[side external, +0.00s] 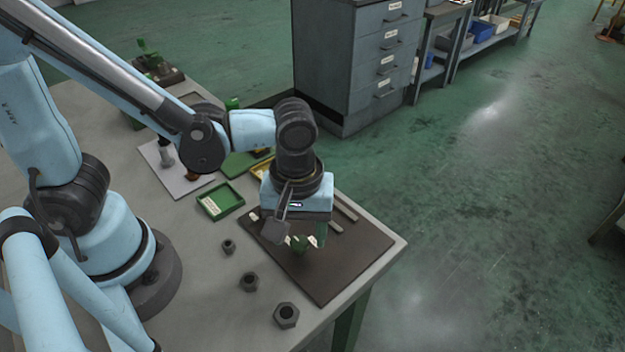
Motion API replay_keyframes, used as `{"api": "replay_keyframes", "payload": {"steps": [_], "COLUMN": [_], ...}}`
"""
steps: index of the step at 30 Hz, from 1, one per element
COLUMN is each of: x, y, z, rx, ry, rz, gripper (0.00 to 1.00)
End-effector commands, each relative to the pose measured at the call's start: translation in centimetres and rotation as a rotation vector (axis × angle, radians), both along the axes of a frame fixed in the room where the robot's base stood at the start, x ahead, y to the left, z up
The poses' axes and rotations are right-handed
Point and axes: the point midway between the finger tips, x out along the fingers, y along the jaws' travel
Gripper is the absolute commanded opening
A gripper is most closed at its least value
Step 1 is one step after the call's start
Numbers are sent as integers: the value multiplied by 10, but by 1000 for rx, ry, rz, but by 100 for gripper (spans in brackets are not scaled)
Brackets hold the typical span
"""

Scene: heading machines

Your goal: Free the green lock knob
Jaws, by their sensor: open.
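The green lock knob (299,243) appears as a small green shape low over the dark brown mat (340,282), with small pale patches beside it. My gripper (298,238) is above the mat, pointing down, with its fingers around or just in front of the knob. The fingers are open. I cannot tell whether either finger touches the knob. The gripper body hides part of the knob and whatever it is mounted on.
Several dark nuts (249,281) stand along the grey table (200,290). A green tray (220,201) and a pale plate (180,180) lie behind. Grey bars (345,208) lie on the mat. A drawer cabinet (350,70) stands beyond the table. The mat's front right is clear.

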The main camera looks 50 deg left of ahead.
Motion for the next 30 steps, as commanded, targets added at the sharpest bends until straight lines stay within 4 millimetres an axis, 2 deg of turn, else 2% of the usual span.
{"api": "replay_keyframes", "payload": {"steps": [6, 17, 27, 30], "x": [0, 0, 0, 0], "y": [0, 0, 0, 0], "z": [-11, -13, -13, -13], "rx": [0, 0, 0, 0], "ry": [0, 0, 0, 0], "rz": [0, 0, 0, -1], "gripper": [59, 57, 5, 3]}}
